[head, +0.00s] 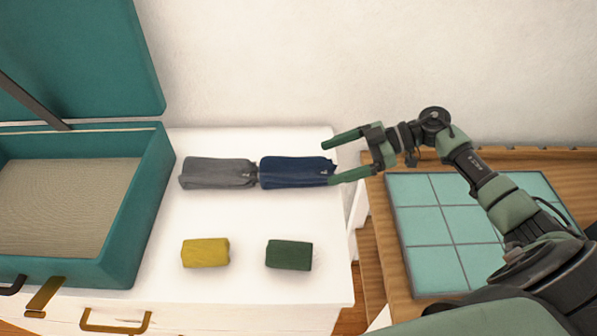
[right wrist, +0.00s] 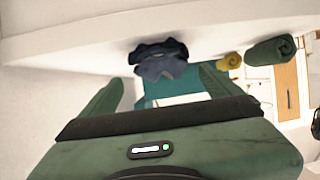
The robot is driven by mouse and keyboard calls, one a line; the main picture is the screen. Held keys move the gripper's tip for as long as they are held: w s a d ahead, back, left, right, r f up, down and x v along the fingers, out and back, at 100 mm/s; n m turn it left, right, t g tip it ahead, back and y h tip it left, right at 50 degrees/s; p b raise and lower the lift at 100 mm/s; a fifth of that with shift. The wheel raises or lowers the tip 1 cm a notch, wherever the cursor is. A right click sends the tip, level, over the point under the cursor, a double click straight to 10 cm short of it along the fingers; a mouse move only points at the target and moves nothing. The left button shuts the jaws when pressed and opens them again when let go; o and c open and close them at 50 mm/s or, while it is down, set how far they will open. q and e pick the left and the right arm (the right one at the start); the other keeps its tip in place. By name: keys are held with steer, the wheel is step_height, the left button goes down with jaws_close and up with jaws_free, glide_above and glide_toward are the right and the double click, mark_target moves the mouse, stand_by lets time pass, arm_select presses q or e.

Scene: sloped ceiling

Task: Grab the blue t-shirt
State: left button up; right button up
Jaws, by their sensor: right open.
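The blue t-shirt (head: 293,172) is a dark blue folded bundle on the white dresser top, end to end with a grey folded garment (head: 217,173). My right gripper (head: 331,161) is open at the right end of the blue t-shirt, its two green fingers pointing left towards it. In the right wrist view the blue t-shirt (right wrist: 160,60) appears ahead, between the fingers in the picture. Whether a finger touches it I cannot tell. My left gripper is not in view.
A yellow roll (head: 205,253) and a dark green roll (head: 289,255) lie nearer on the white dresser top (head: 240,219). An open teal suitcase (head: 151,205) stands at the left. A wooden table with teal tiles (head: 430,225) is at the right. The wall is close behind.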

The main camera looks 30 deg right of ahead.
mark_target(305, 172)
steer(key=shift+a+f, duration=0.15)
steer(key=shift+f, duration=0.1)
steer(key=p+x, duration=0.2)
steer(key=x, duration=0.5)
steer(key=shift+a+r, duration=0.15)
steer(key=shift+r, duration=0.05)
steer(key=shift+w+a+f, duration=0.1)
steer(key=shift+a+f, duration=0.1)
steer(key=c, duration=1.6)
